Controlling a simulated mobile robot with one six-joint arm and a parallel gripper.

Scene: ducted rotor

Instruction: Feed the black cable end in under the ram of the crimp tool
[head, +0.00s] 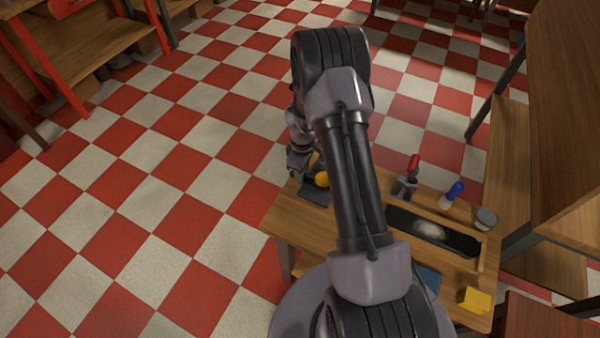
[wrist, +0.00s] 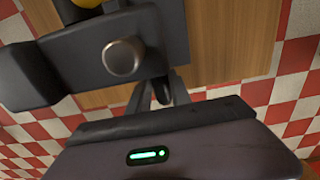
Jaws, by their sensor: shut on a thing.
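The crimp tool is a dark grey block with an orange knob (head: 321,179) on top, at the far left corner of the small wooden table in the head view. In the wrist view its dark body (wrist: 75,62) fills the upper left, with a round grey metal part facing me. My gripper (wrist: 160,92) is right beside the tool's near side, its narrow dark fingers shut on a small dark thing, taken as the black cable end. The cable end's tip and the gap under the ram are hidden, so I cannot tell whether it is under the ram.
The wooden table (head: 285,220) also holds a red-handled tool (head: 413,163), a blue-handled tool (head: 455,191), a round grey tin (head: 486,218), a long black tray (head: 405,222) and a yellow block (head: 474,299). Checkered floor lies open to the left. A wooden bench stands at right.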

